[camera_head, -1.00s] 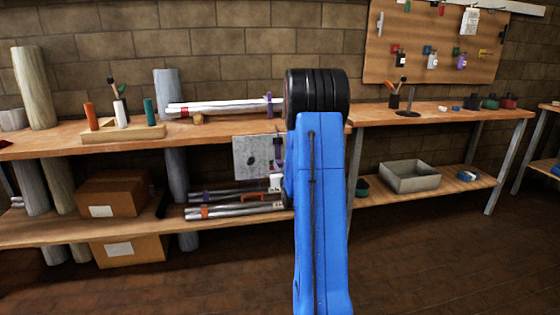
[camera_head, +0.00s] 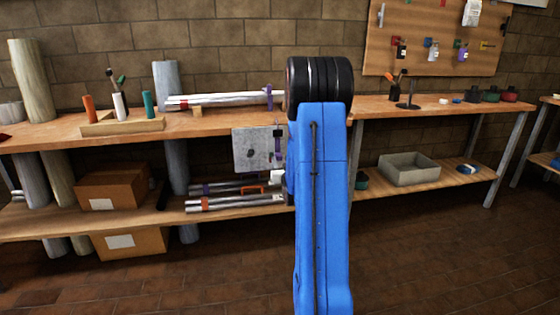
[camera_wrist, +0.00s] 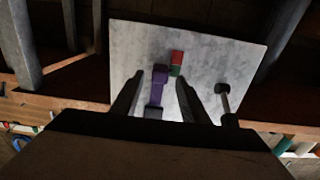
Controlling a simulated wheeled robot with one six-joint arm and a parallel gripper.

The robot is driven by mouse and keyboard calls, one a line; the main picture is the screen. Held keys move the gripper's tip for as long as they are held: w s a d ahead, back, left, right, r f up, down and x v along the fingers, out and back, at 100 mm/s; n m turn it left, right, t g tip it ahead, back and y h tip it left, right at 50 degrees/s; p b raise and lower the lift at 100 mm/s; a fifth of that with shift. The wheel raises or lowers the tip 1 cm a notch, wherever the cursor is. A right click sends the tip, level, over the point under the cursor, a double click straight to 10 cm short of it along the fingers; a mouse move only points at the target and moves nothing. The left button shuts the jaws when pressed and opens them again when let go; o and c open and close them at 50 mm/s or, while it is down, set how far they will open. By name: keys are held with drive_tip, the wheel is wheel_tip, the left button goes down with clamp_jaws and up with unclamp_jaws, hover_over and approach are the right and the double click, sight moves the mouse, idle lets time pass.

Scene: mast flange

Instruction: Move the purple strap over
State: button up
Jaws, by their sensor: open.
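In the wrist view a purple strap (camera_wrist: 159,82) runs up a pale grey plate (camera_wrist: 220,60), with a dark end at its bottom. My gripper (camera_wrist: 160,76) is open, with one finger on each side of the strap; I cannot tell whether either touches it. My arm hides most of the gripper there.
A black knob with a rod (camera_wrist: 223,90) is on the plate, right of my gripper. Another purple band (camera_head: 269,97) is around silver tubes (camera_head: 225,100) on the bench. More tubes (camera_head: 230,202) lie on the lower shelf beside cardboard boxes (camera_head: 112,190).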

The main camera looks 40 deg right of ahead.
drive_tip(key=v, duration=0.9)
drive_tip(key=shift+s+a, duration=0.15)
drive_tip(key=s+a+r+n+g+y, duration=0.1)
drive_tip(key=s+a+r+g+y, duration=0.1)
drive_tip(key=a, duration=0.6)
drive_tip(key=s+a+r+n+g+y, duration=0.1)
drive_tip(key=a+y, duration=0.1)
drive_tip(key=a, duration=0.7)
drive_tip(key=s+a+r+n+g+y, duration=0.1)
drive_tip(key=s+a+r+g+y, duration=0.1)
drive_tip(key=a, duration=0.6)
drive_tip(key=s+a+n+g+y, duration=0.1)
drive_tip(key=s+a+g, duration=0.1)
drive_tip(key=s+a, duration=0.6)
drive_tip(key=s+a+n+g+y, duration=0.2)
drive_tip(key=s+a, duration=0.6)
drive_tip(key=s, duration=0.9)
drive_tip(key=shift+a+g, duration=0.25)
drive_tip(key=shift+g, duration=0.55)
